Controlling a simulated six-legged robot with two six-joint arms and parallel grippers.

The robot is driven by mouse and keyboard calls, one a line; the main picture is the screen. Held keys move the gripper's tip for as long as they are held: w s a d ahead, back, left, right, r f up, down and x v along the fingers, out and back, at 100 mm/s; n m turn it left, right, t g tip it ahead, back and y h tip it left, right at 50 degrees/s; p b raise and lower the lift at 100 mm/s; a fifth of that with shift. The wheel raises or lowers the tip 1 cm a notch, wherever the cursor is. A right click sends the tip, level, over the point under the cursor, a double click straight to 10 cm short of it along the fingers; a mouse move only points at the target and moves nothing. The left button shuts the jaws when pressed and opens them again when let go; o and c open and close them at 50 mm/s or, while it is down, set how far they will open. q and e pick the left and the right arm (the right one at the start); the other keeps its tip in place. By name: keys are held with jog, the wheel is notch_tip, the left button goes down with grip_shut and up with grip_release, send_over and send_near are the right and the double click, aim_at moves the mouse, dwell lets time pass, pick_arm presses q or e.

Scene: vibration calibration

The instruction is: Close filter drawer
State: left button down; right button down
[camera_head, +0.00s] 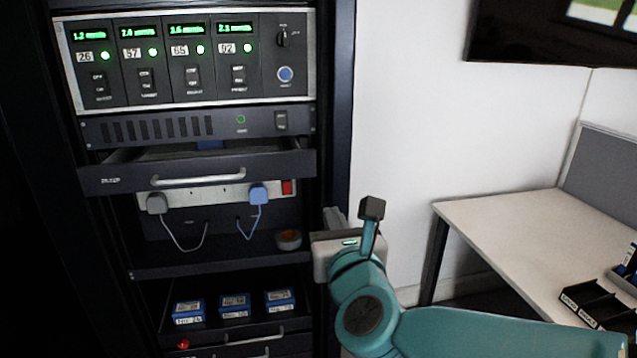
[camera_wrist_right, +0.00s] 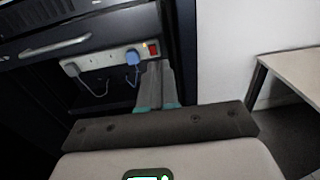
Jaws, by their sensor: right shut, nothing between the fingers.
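The filter drawer (camera_head: 240,170) is a dark drawer with a silver handle (camera_head: 212,179) in the equipment rack, below the panel with a green light. It stands pulled out; a strip of its inside shows above its front. In the right wrist view the drawer (camera_wrist_right: 80,38) is at the upper left, with its handle (camera_wrist_right: 55,47). My right gripper (camera_head: 334,216) is shut and empty, below and right of the drawer front, apart from the handle. In the wrist view its fingers (camera_wrist_right: 157,68) point toward the rack's right side. My left gripper is not in view.
Under the drawer is a power strip (camera_head: 222,194) with two plugs and a red switch. Small blue boxes (camera_head: 235,304) sit in a lower drawer. A white table (camera_head: 530,225) stands right. White wall lies between rack and table.

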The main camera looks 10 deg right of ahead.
jog(key=a, duration=0.1)
jog(key=p, duration=0.5)
send_near(307, 176)
jog(key=w, duration=0.5)
jog(key=shift+w+d+r, duration=0.1)
jog(key=shift+d, duration=0.1)
jog(key=shift+w+a, duration=0.1)
jog(key=shift+w, duration=0.7)
jog(key=shift+w, duration=0.1)
